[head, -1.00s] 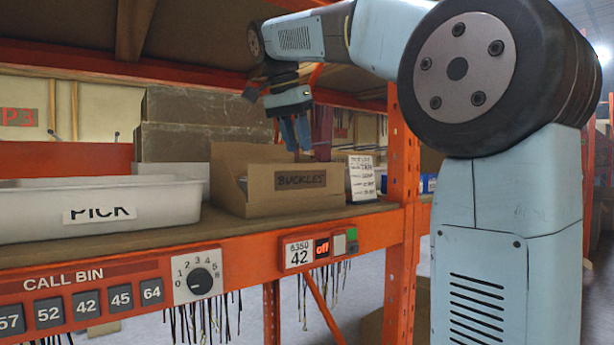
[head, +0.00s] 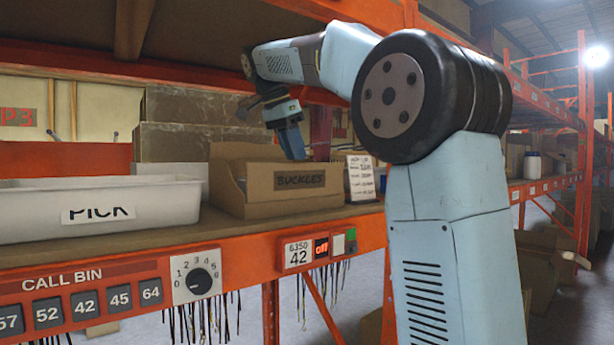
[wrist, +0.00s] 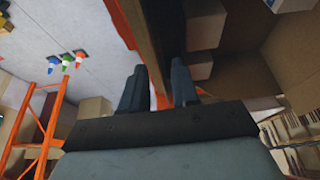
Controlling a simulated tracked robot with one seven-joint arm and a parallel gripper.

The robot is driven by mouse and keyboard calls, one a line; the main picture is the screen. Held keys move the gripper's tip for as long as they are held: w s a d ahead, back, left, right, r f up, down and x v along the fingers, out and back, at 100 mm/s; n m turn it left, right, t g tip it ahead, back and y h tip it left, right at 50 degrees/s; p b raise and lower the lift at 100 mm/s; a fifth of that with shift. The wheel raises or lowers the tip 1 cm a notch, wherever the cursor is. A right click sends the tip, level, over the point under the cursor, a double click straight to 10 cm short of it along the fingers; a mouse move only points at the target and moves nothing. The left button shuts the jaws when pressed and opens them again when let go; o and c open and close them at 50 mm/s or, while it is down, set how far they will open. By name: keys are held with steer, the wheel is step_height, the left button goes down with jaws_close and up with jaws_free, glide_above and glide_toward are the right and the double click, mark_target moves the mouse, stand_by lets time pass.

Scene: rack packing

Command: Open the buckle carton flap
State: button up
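The buckle carton (head: 298,196) is a brown cardboard box labelled "BUCKLES" on the rack shelf in the head view. Its back wall (head: 240,152) stands higher than its front. A cardboard piece (head: 227,188) shows at its left side; I cannot tell how the flap stands. My gripper (head: 293,156) points down over the carton, fingertips near the top of the front panel. Whether they touch it I cannot tell. In the wrist view my gripper (wrist: 157,78) has its two fingers apart, with no object clearly held. Cardboard surfaces (wrist: 285,62) show at the right there.
A white PICK bin (head: 150,205) stands left of the carton. Grey-brown boxes (head: 180,142) stand behind. A white printed card (head: 360,178) is right of the carton, near the orange upright. The call-bin panel (head: 95,295) runs along the shelf front. The upper shelf is overhead.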

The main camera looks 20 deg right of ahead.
mark_target(301, 181)
steer(key=x, duration=0.7)
jaws_close()
stand_by(1.3)
